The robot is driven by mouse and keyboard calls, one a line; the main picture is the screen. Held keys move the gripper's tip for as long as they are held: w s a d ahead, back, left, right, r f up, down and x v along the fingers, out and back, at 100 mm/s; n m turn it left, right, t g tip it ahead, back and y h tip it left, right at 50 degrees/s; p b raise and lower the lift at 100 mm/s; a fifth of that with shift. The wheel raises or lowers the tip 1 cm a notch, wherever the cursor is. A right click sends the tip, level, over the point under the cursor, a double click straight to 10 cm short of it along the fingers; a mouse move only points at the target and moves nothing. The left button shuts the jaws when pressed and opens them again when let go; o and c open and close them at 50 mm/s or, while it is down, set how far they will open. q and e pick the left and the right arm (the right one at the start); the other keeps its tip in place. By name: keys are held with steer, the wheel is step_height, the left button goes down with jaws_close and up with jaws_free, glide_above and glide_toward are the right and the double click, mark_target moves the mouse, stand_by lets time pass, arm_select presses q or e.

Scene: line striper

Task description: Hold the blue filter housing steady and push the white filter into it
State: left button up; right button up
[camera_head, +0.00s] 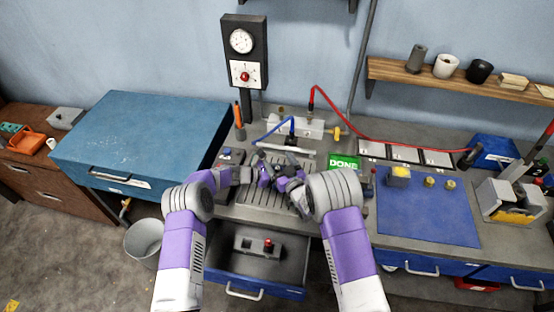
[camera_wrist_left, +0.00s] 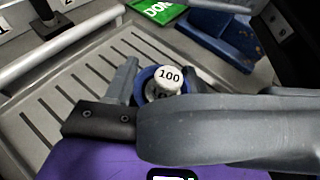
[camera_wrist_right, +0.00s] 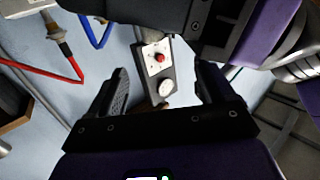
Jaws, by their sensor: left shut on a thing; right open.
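The blue filter housing (camera_wrist_left: 144,76) shows as a round rim in the left wrist view, above the grooved bench plate. The white filter (camera_wrist_left: 168,77), marked 100, stands up out of the housing's opening. My left gripper (camera_head: 262,174) is shut on the housing. One of its fingers shows beside the rim; the other is hidden behind a large grey part of my own arm. My right gripper (camera_wrist_right: 160,92) is open, with nothing between its fingers. In the head view it is close beside the left one, and the two overlap, so the housing and filter are hard to make out there.
A green DONE sign (camera_head: 344,163) is right of the grippers. Behind them are a clamp bar (camera_head: 285,150) and a valve block with blue and red hoses. A gauge box (camera_head: 244,57) stands at the back. An open drawer (camera_head: 262,270) lies below. A blue mat (camera_head: 425,215) is at right.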

steer(key=shift+v, duration=2)
arm_select(q)
steer(key=o, duration=1.4)
